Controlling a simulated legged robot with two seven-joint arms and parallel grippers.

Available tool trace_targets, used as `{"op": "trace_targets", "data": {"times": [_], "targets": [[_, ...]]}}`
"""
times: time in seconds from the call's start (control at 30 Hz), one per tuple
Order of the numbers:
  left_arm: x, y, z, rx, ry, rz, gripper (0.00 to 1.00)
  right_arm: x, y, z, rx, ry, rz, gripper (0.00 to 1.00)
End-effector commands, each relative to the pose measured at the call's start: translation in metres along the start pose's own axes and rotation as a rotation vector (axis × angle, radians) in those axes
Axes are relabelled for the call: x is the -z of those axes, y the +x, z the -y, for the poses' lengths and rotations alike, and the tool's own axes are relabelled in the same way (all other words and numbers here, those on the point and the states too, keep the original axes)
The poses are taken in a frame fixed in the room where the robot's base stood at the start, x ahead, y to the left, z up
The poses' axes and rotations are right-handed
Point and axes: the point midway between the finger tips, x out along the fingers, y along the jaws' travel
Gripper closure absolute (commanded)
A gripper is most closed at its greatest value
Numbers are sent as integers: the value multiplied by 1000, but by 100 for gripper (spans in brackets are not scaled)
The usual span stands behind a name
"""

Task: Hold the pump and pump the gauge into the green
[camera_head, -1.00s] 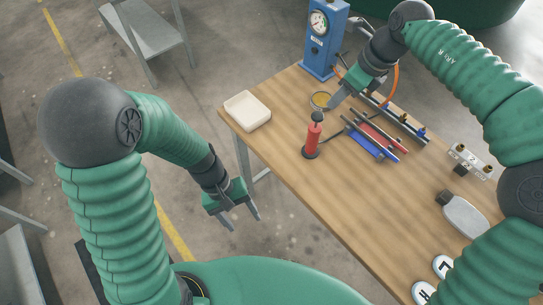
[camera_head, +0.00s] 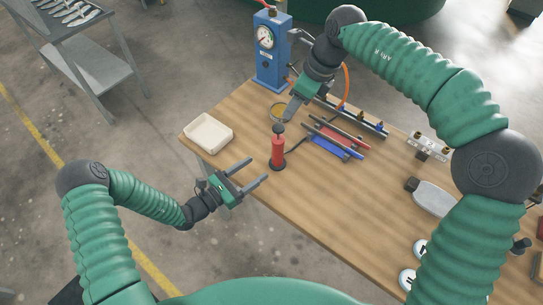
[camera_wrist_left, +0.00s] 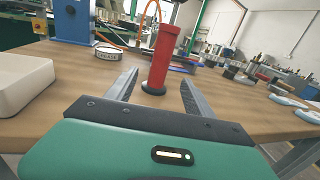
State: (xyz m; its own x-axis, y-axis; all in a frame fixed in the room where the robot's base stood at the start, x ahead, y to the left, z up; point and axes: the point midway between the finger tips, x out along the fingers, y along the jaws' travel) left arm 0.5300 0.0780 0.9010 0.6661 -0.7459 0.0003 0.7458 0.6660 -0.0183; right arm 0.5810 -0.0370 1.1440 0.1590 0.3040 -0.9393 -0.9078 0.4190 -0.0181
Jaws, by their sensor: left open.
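The red pump (camera_head: 278,150) stands upright on a dark round base at the table's near edge, with a dark handle on top. My left gripper (camera_head: 258,170) is open and empty, its fingers pointing at the pump from the left. In the left wrist view the pump (camera_wrist_left: 163,58) appears between the two spread fingers (camera_wrist_left: 159,84), slightly beyond them. The round gauge (camera_head: 264,37) sits on a blue stand (camera_head: 271,68) at the back; its reading is too small to tell. My right gripper (camera_head: 291,108) points down just behind the pump's handle; its finger gap is not clear.
A white tray (camera_head: 208,134) lies at the table's left corner. Blue and red bars (camera_head: 330,146) lie right of the pump, with a valve rail behind. The wooden table (camera_head: 330,205) is clear in front of the bars.

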Motion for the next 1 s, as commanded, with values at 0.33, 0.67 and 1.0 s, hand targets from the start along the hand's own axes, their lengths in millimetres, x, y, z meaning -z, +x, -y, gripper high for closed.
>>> {"op": "trace_targets", "data": {"times": [0.33,0.67,1.0], "targets": [[0,81,2,4,2,0,38,0,0,0,1,0,0,64],[0,106,1,2,1,-1,38,0,0,0,1,0,0,64],[0,105,1,2,1,-1,63,0,0,0,1,0,0,64]]}}
